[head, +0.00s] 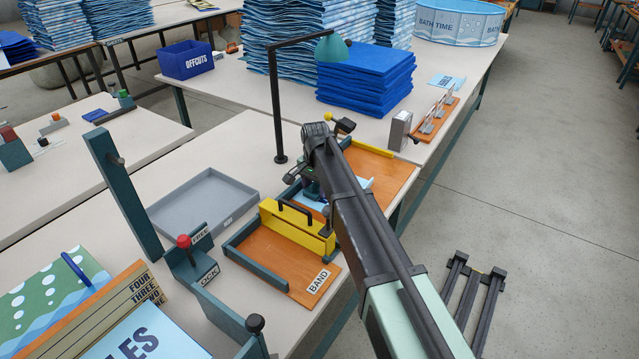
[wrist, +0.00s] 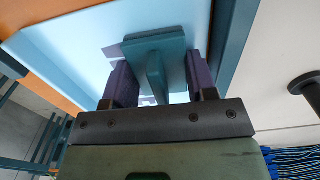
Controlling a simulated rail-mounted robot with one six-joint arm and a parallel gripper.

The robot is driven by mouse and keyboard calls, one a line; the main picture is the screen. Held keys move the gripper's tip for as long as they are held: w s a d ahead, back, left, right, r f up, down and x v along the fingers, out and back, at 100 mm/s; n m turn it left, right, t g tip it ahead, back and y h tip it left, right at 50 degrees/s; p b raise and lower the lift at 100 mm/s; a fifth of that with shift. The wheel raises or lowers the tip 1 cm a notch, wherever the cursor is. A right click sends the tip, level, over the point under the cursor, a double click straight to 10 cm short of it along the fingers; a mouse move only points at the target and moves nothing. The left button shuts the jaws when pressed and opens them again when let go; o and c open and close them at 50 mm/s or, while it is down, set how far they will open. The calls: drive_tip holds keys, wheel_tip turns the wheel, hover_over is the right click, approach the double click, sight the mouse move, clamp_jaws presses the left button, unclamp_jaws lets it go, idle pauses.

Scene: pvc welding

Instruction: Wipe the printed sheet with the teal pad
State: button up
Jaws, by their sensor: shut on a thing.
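The teal pad (wrist: 172,45) shows in the wrist view, with a raised handle facing my wrist. My gripper (wrist: 160,82) has its two dark purple fingers either side of the pad's handle and is shut on the pad. The light blue printed sheet (wrist: 75,42) lies under the pad, with a grey patch beside the pad's left edge. I cannot tell whether the pad touches the sheet. In the head view a part of the sheet (head: 311,203) shows left of my arm, which hides most of the pad and gripper.
An orange board with teal rails holds the sheet. A yellow clamp bar (head: 296,230) stands on the board marked BAND in front. A grey tray (head: 203,203) lies to the left, and a lamp (head: 279,110) stands behind. Blue stacks (head: 366,80) fill the back.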

sight(308, 200)
drive_tip(key=shift+s+a, duration=0.6)
drive_tip(key=shift+s, duration=0.2)
drive_tip(key=shift+s+a, duration=0.55)
drive_tip(key=shift+s, duration=0.25)
wheel_tip(308, 200, up, 6)
drive_tip(key=p, duration=0.6)
drive_tip(key=shift+w, duration=0.1)
wheel_tip(308, 200, up, 3)
drive_tip(key=p, duration=0.3)
